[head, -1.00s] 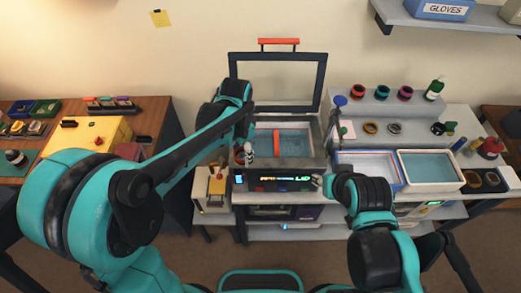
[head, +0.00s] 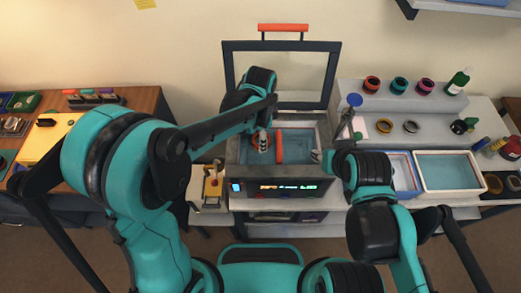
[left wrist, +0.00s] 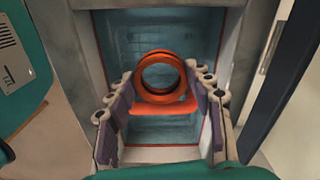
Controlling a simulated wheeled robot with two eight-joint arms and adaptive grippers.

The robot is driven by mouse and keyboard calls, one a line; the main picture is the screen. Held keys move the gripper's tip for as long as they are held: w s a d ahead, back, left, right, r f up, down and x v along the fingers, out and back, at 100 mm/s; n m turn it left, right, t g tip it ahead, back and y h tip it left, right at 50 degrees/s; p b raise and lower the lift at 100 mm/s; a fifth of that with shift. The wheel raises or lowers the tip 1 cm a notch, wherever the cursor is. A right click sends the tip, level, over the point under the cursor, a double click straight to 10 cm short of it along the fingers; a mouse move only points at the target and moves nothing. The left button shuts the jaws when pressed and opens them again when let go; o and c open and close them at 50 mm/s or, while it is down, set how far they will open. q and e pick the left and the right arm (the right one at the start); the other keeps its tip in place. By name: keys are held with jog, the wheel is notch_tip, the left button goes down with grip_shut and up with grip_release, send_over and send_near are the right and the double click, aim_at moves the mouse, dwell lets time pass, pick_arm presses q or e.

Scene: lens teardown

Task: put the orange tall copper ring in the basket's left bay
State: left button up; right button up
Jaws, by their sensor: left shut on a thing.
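The orange tall copper ring (left wrist: 160,78) sits between the fingers of my left gripper (left wrist: 160,112) in the left wrist view. In the head view my left gripper (head: 262,142) points down over the basket's left side, shut on the ring, which is mostly hidden there. The basket (head: 300,122) has blue bays split by an orange divider (head: 280,147); the left bay is partly hidden by my gripper.
A raised lid frame (head: 335,75) stands behind the basket. A control panel with a lit display (head: 283,185) is in front. To the right are a white-rimmed tray (head: 449,154) and a shelf with several rings and a green bottle (head: 457,81).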

aim_at(261, 155)
pick_arm(q)
notch_tip(261, 155, down, 8)
jog(key=shift+r+b, duration=0.15)
jog(key=shift+b, duration=0.65)
pick_arm(e)
notch_tip(261, 155, down, 2)
pick_arm(q)
jog(key=shift+s, duration=0.1)
pick_arm(e)
jog(key=shift+s+f, duration=0.1)
jog(key=shift+f, duration=0.05)
pick_arm(q)
jog(key=o, duration=1.2)
